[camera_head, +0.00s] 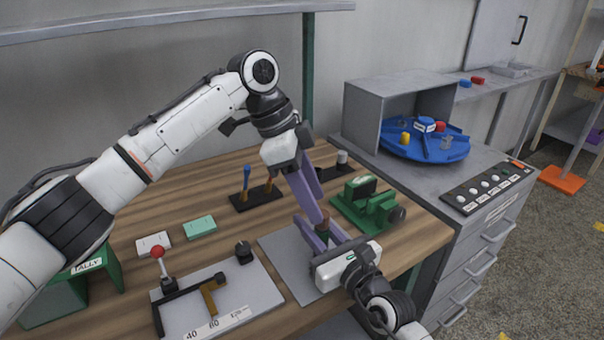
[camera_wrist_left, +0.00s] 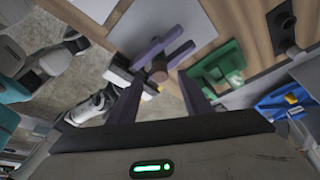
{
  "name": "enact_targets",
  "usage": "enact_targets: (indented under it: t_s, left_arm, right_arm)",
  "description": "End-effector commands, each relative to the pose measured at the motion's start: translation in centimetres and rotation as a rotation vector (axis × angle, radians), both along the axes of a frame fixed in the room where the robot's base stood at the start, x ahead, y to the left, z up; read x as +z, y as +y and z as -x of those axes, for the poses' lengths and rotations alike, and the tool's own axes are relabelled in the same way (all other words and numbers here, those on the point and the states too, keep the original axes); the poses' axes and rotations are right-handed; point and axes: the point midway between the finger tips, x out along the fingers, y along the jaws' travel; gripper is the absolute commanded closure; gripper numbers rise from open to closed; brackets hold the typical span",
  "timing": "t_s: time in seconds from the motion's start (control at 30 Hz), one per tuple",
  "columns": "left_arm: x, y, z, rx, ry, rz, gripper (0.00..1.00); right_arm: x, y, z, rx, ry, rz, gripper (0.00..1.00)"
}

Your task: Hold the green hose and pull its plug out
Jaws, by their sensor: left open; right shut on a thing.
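A short piece with a reddish-brown top (camera_head: 325,218) and a dark green part below (camera_head: 322,234), seemingly the plug and green hose, stands roughly upright over the grey plate. Its round brown end also shows in the left wrist view (camera_wrist_left: 158,72). My right gripper (camera_head: 317,229) is shut on the green hose, its purple fingers coming from the lower right. My left gripper (camera_head: 321,207) is open and points down at the brown end from above. In the left wrist view its fingertips (camera_wrist_left: 161,76) lie on either side of that end. Any hose length below is hidden.
A green vise-like device (camera_head: 368,205) stands close right of the grippers. A black holder with upright tools (camera_head: 256,196) is behind-left. A panel with a red-knobbed lever (camera_head: 160,268) lies front-left. A grey plate (camera_head: 282,250) lies beneath the grippers. A blue turntable (camera_head: 423,142) is on the cabinet.

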Motion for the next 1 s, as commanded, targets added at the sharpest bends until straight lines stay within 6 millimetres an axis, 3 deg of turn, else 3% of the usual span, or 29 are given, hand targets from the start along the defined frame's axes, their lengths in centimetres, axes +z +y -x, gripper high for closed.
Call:
enact_targets:
  t_s: [0.1,0.3,0.67,0.93,1.0]
  left_arm:
    - [-1.9,-0.8,0.1,-0.001,0.002,0.0,0.56]
    - [-3.8,-1.6,0.0,0.001,0.001,0.0,0.56]
    - [-4.3,-1.8,0.0,0.001,-0.001,0.001,0.56]
    - [-4.3,-1.8,0.0,0.001,-0.001,0.001,0.98]
    - [-4.3,-1.8,0.0,0.001,-0.001,0.001,0.99]
  right_arm:
    - [0.0,0.0,0.0,0.0,0.0,0.0,1.0]
    - [0.0,0.0,0.0,0.0,0.0,0.0,1.0]
    - [0.0,0.0,0.0,0.0,0.0,0.0,1.0]
    - [0.0,0.0,0.0,0.0,0.001,0.001,1.0]
    - [0.0,0.0,0.0,0.0,0.001,0.001,1.0]
